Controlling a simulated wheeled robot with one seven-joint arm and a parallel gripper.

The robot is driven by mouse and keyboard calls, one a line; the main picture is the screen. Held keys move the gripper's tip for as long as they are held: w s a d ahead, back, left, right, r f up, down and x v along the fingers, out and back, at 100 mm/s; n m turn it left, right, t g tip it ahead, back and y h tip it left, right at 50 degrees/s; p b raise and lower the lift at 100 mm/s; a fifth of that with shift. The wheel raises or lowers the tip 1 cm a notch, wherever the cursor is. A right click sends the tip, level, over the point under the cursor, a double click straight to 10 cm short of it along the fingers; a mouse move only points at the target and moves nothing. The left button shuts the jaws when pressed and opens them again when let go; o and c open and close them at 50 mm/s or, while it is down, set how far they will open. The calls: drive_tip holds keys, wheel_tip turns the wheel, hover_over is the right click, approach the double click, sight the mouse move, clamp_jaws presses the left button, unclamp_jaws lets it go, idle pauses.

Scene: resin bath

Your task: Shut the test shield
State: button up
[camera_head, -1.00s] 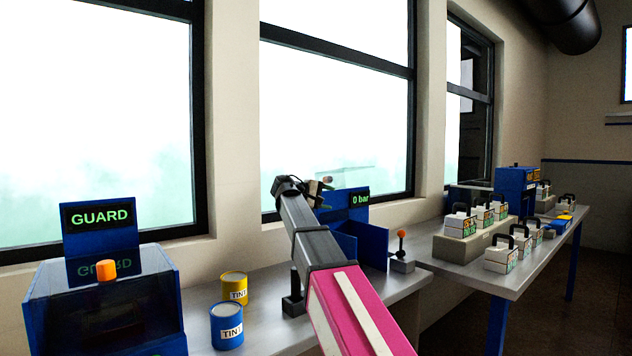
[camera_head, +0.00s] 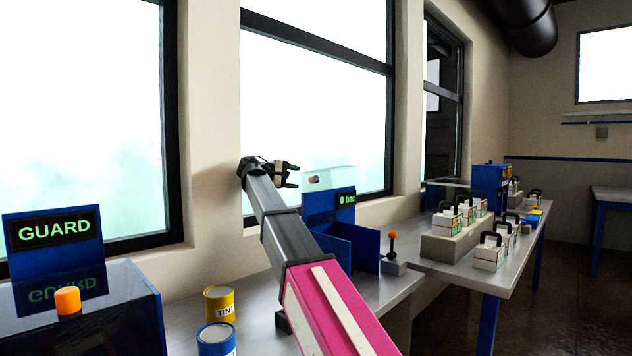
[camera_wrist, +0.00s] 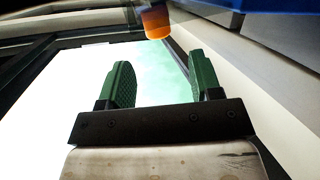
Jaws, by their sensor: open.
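The test shield (camera_head: 333,172) is a clear, faint panel standing up above the blue test rig (camera_head: 369,248) with the "0 bar" display; it looks raised. An orange knob (camera_head: 313,180) shows near the shield's left side. In the wrist view the orange knob (camera_wrist: 155,21) is at the top, beyond my fingertips. My gripper (camera_head: 295,175) is open and empty, just left of the knob in the head view, with a small gap. The wrist view shows my gripper's green fingers (camera_wrist: 160,68) spread apart with nothing between them. The rig's lower inside is partly hidden by my arm.
A guard box (camera_head: 85,310) with an orange knob stands at the left. Yellow (camera_head: 219,303) and blue (camera_head: 216,340) tint tins stand beside it. A lever (camera_head: 392,250) with an orange ball is right of the rig. The window (camera_head: 310,110) is close behind my gripper.

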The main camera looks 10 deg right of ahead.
sight(313, 179)
drive_tip(key=shift+x, duration=3.95)
drive_tip(key=shift+w+r, duration=0.1)
drive_tip(key=shift+r, duration=0.05)
clamp_jaws()
drive_tip(key=shift+s+d+r, duration=0.1)
drive_tip(key=shift+s+d, duration=0.2)
drive_tip(key=shift+s, duration=0.2)
drive_tip(key=s+d+f+m+t+y, duration=0.2)
drive_tip(key=s+d+m, duration=0.3)
drive_tip(key=s, duration=0.3)
drive_tip(key=s+d+f+m+t+y, duration=0.2)
drive_tip(key=s+d+f+m, duration=0.2)
drive_tip(key=s+d+m, duration=0.2)
drive_tip(key=shift+s+d+f+t, duration=0.2)
drive_tip(key=shift+s+f+t, duration=0.2)
drive_tip(key=shift+s, duration=0.55)
